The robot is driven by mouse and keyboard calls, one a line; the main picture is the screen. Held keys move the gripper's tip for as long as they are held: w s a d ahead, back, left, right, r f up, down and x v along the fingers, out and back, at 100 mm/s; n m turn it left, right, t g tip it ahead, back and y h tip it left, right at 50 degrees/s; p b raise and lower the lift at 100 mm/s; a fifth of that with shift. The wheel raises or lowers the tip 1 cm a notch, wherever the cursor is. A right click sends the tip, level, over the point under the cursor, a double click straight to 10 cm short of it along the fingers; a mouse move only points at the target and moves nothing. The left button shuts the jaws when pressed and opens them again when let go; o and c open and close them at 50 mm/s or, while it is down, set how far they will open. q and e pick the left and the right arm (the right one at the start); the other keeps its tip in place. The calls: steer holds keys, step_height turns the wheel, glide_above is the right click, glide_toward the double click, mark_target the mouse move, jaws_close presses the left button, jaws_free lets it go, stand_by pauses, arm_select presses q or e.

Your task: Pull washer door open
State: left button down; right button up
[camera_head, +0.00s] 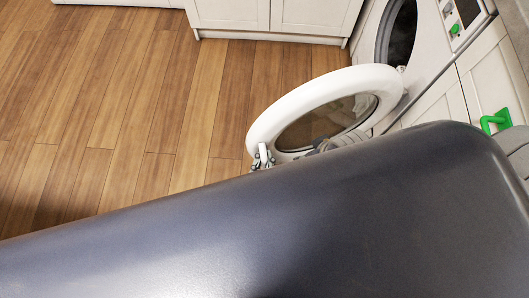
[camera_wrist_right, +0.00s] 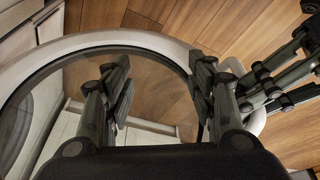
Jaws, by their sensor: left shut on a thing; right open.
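The washer door (camera_head: 273,113) is a white ring with a glass middle. In the head view it stands wide open, swung out from the washer (camera_head: 435,40), whose round dark opening shows. My left gripper (camera_head: 262,158) is shut on the white handle at the door's outer edge. In the right wrist view the left gripper shows at the right, beside the door rim (camera_wrist_right: 150,40). My right gripper (camera_wrist_right: 160,68) is open, its fingers in front of the door's glass and rim. I cannot tell whether they touch it. A large dark part hides the lower head view.
White cabinets (camera_head: 275,15) stand at the back. A green handle (camera_head: 496,121) is on a white cabinet front at the right. The wooden floor (camera_head: 130,100) to the left of the door is clear.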

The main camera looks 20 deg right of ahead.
arm_select(q)
steer(key=shift+w+a, duration=0.15)
steer(key=shift+a, duration=0.35)
arm_select(e)
steer(key=shift+a, duration=0.1)
arm_select(q)
steer(key=c, duration=2)
jaws_free()
steer(key=shift+o, duration=0.8)
steer(key=shift+a, duration=0.1)
arm_select(e)
steer(key=shift+s+a+r, duration=0.1)
steer(key=shift+s+a, duration=0.05)
steer(key=shift+a, duration=0.05)
arm_select(q)
steer(key=v, duration=1.2)
steer(key=shift+d, duration=0.25)
arm_select(e)
steer(key=shift+d, duration=0.15)
